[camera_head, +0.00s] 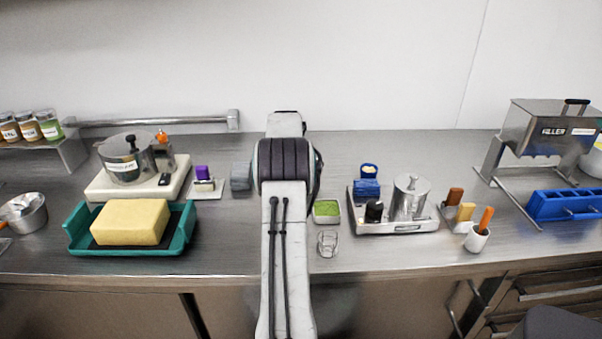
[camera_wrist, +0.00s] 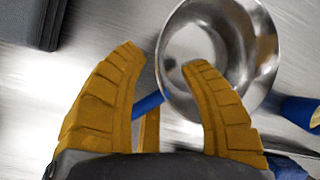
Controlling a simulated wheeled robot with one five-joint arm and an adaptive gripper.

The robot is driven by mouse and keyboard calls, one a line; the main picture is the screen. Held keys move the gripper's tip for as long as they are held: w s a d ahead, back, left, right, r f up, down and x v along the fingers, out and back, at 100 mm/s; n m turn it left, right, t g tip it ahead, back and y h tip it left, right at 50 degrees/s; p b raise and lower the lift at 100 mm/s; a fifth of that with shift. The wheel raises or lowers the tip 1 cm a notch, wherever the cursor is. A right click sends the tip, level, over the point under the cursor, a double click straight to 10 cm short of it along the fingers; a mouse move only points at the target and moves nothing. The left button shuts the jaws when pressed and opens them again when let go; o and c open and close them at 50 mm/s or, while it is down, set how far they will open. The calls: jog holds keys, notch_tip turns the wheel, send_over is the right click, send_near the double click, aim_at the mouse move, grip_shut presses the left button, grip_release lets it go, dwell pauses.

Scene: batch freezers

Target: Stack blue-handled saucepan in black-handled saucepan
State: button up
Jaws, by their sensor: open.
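In the wrist view my gripper (camera_wrist: 161,57) is open, with its two yellow fingers apart. A shiny steel saucepan (camera_wrist: 255,45) lies beyond and to the right of the fingers; the right finger overlaps its rim. A blue handle (camera_wrist: 150,103) runs from this pan into the gap between the fingers, and I cannot tell whether it touches either one. My arm hides my gripper and this pan in the head view. A steel pan (camera_head: 24,216) stands at the far left of the head view; its handle is not clear, so I cannot identify the black-handled saucepan.
A grey block (camera_head: 241,176) stands left of my arm. A teal tray (camera_head: 84,238) with a yellow block and a lidded pot (camera_head: 125,166) are farther left. A green-filled dish (camera_head: 326,219), a glass (camera_head: 327,243) and a loaded metal tray (camera_head: 395,227) stand close on the right.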

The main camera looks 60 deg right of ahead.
jog(key=shift+x, duration=1.35)
jog(key=shift+o, duration=0.3)
grip_shut()
jog(key=shift+w+r, duration=0.1)
